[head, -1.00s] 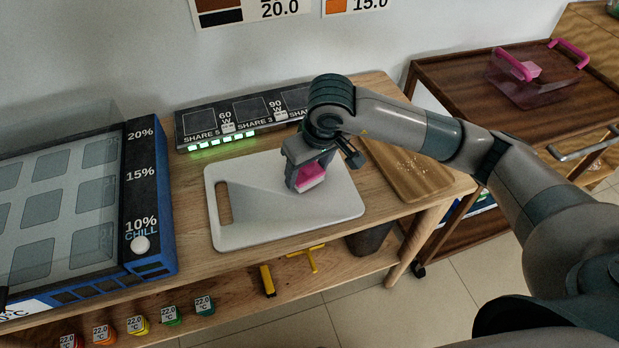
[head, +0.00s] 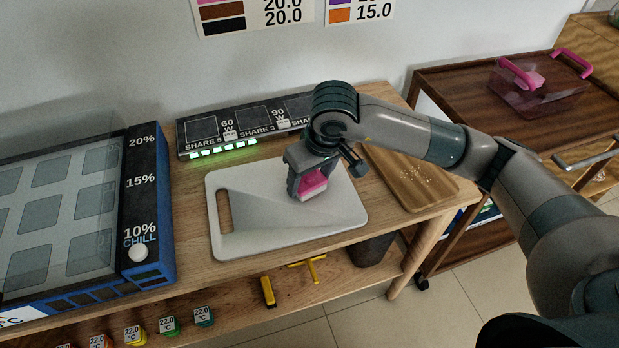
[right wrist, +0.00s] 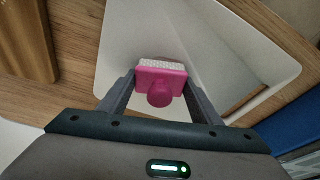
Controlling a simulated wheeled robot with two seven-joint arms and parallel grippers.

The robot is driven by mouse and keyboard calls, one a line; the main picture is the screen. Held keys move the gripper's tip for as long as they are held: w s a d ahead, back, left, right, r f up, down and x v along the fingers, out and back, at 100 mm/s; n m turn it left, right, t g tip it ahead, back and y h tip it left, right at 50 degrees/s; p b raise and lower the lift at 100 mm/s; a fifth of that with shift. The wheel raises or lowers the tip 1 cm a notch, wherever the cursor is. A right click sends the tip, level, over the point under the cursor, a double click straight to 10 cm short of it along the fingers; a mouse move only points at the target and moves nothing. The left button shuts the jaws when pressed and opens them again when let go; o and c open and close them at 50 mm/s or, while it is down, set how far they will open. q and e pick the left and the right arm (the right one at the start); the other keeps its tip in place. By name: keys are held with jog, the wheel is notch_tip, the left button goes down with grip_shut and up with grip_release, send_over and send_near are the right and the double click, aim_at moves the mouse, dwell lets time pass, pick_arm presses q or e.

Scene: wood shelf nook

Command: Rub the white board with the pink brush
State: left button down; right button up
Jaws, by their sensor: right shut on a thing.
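The white board (head: 255,232) lies flat on the wooden counter, with a slot handle at its left end. My right gripper (head: 309,185) is over the board's right half, shut on the pink brush (head: 315,183). The brush's pale bristles point down at the board; I cannot tell whether they touch it. In the right wrist view the pink brush (right wrist: 160,82) sits between the two fingers, with the white board (right wrist: 215,45) beyond it. My left gripper is not in view.
A wooden board with crumbs (head: 410,178) lies right of the white board. A blue-sided chiller box (head: 150,240) stands left. A labelled panel with green lights (head: 240,130) is behind. A dark cart (head: 490,130) with a pink-handled clear box (head: 535,98) stands right.

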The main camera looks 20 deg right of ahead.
aim_at(313, 202)
jog(key=shift+s+f, duration=0.15)
jog(key=shift+s+d+b, duration=0.15)
jog(key=shift+s+b, duration=0.55)
jog(key=shift+s, duration=1.4)
jog(key=shift+r, duration=0.25)
jog(key=shift+r, duration=1.2)
jog(key=shift+w+r, duration=0.1)
jog(key=shift+r, duration=1.5)
